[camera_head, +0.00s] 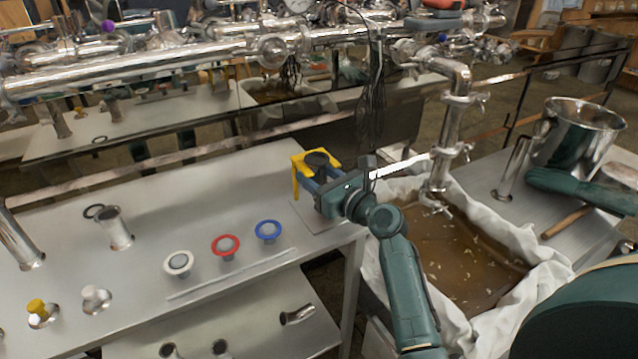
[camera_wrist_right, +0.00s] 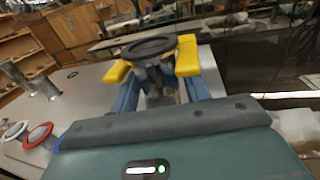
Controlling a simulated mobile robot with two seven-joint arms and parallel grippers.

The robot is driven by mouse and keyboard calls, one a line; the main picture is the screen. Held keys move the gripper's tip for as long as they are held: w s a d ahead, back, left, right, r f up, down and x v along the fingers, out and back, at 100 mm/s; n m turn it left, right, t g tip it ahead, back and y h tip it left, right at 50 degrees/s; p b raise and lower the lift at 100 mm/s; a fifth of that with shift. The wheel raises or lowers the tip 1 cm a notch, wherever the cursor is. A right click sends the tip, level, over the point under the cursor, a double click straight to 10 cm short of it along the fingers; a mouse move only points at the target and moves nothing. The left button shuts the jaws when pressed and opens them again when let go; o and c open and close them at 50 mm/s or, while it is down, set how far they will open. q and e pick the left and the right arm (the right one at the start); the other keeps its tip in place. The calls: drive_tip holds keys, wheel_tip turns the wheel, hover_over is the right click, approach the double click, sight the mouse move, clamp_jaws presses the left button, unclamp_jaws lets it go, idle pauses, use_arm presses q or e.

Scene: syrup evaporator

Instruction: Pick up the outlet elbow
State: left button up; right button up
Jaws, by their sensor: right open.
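My right gripper (camera_head: 314,165) is open at the table's right corner, its yellow fingertips on either side of a dark round-topped part (camera_head: 317,157). In the right wrist view the gripper (camera_wrist_right: 152,64) has this part's flat dark disc (camera_wrist_right: 150,48) between and slightly beyond the fingertips. Shiny metal shows below the disc; I cannot tell whether the fingers touch it or whether it is the outlet elbow. A short bent metal pipe (camera_head: 297,315), elbow-like, lies on the lower shelf. My left gripper is not in view.
White (camera_head: 179,264), red (camera_head: 226,245) and blue (camera_head: 268,231) ringed parts stand on the steel table (camera_head: 200,215). A cloth-lined basin (camera_head: 460,260) of brown liquid lies right. A large pipe (camera_head: 150,65) crosses behind. A steel pot (camera_head: 577,135) stands far right.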

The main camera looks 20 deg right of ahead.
drive_tip(key=shift+c, duration=0.5)
drive_tip(key=c, duration=0.8)
drive_tip(key=shift+s+r, duration=0.1)
